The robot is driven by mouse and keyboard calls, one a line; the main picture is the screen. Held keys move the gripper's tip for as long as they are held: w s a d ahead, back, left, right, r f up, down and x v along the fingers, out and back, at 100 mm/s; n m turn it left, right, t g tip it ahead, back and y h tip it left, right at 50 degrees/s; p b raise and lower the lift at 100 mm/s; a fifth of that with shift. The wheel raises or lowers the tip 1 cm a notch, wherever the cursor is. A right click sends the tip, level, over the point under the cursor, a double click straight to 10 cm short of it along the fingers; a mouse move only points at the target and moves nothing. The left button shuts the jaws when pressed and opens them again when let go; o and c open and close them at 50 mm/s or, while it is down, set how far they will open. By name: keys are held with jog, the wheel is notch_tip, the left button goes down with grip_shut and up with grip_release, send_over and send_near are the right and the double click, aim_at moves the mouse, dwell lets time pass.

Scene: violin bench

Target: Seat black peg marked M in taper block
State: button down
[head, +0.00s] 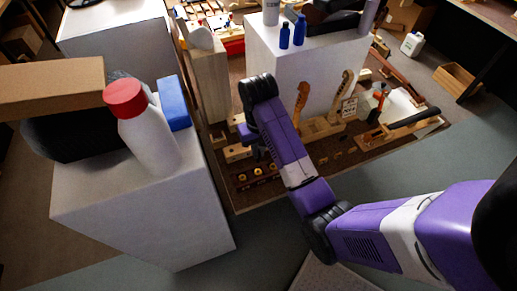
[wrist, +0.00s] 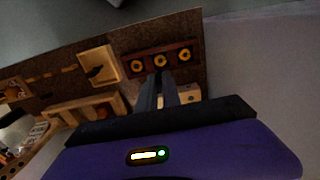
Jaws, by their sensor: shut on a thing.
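My gripper (wrist: 160,78) is shut, its dark fingers pointing down over the bench board; it also shows in the head view (head: 260,154). The black peg marked M cannot be made out; whatever is between the fingers is dark and blends with them. A pale wooden block with dark holes, seemingly the taper block (wrist: 192,95), is right beside the fingers in the wrist view, partly hidden by my gripper. In the head view this block (head: 236,153) is just left of my gripper. No letter marking is readable.
A dark rack with three yellow rings (wrist: 162,61) lies beyond the fingertips. A pale wooden tray (wrist: 98,66) is to its left. In the head view, violin necks (head: 300,105) stand right of my arm and a white pedestal (head: 310,75) rises behind. A red-capped bottle (head: 145,135) stands left.

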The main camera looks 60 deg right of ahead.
aim_at(258, 162)
jog(key=shift+f+b, duration=1)
jog(key=shift+f, duration=1.55)
jog(key=shift+p, duration=1.3)
jog(key=shift+f+b, duration=1.25)
jog(key=shift+f, duration=1.25)
jog(key=c, duration=1.5)
grip_release()
jog(key=shift+o, duration=0.2)
jog(key=shift+r, duration=0.1)
jog(key=shift+r+b, duration=0.3)
jog(key=shift+r, duration=3.55)
